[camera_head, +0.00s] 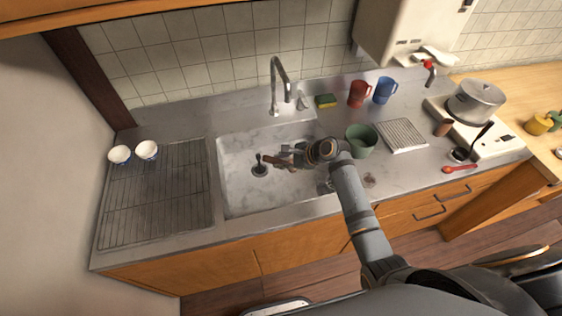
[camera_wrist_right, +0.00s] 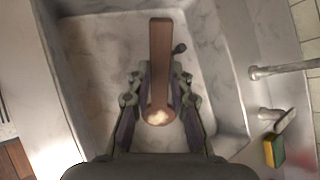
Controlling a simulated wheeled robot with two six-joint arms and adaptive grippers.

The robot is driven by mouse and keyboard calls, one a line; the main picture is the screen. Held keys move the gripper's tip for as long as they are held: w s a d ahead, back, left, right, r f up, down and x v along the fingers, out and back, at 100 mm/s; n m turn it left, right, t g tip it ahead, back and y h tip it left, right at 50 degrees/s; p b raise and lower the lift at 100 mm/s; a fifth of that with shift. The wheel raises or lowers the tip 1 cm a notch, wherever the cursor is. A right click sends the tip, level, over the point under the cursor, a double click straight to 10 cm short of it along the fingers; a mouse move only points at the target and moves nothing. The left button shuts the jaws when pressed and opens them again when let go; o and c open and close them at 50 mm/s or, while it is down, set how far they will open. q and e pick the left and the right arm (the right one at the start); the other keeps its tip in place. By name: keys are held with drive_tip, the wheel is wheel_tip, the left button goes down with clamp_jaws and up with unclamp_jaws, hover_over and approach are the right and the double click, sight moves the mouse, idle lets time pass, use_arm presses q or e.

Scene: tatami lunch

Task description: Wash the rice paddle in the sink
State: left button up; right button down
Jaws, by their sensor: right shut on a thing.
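The brown wooden rice paddle (camera_wrist_right: 160,60) is in my right gripper (camera_wrist_right: 157,90). The fingers are on both sides near its rounded head, and the handle points away from the gripper. A pale patch shows on the head. In the head view, my right gripper (camera_head: 295,158) holds the paddle (camera_head: 275,161) over the sink (camera_head: 238,192), near a dark drain piece (camera_head: 259,169). The metal faucet (camera_head: 275,87) stands behind the sink; no water shows from it. It also shows in the right wrist view (camera_wrist_right: 285,69). My left gripper is out of view.
A yellow-green sponge (camera_head: 325,101), red mug (camera_head: 359,94) and blue mug (camera_head: 385,90) stand behind the sink's right side. Two white cups (camera_head: 147,149) stand by the drying rack (camera_head: 155,200). A pot (camera_head: 476,100) is far right.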

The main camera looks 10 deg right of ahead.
wheel_tip(320, 180, down, 2)
drive_tip(key=shift+f+b, duration=0.25)
drive_tip(key=shift+b, duration=0.9)
drive_tip(key=shift+f, duration=0.35)
wheel_tip(320, 180, down, 12)
drive_tip(key=b, duration=0.5)
drive_tip(key=shift+b, duration=0.4)
drive_tip(key=shift+a, duration=0.1)
drive_tip(key=shift+a+p, duration=0.5)
drive_tip(key=shift+d, duration=0.15)
drive_tip(key=shift+d, duration=0.5)
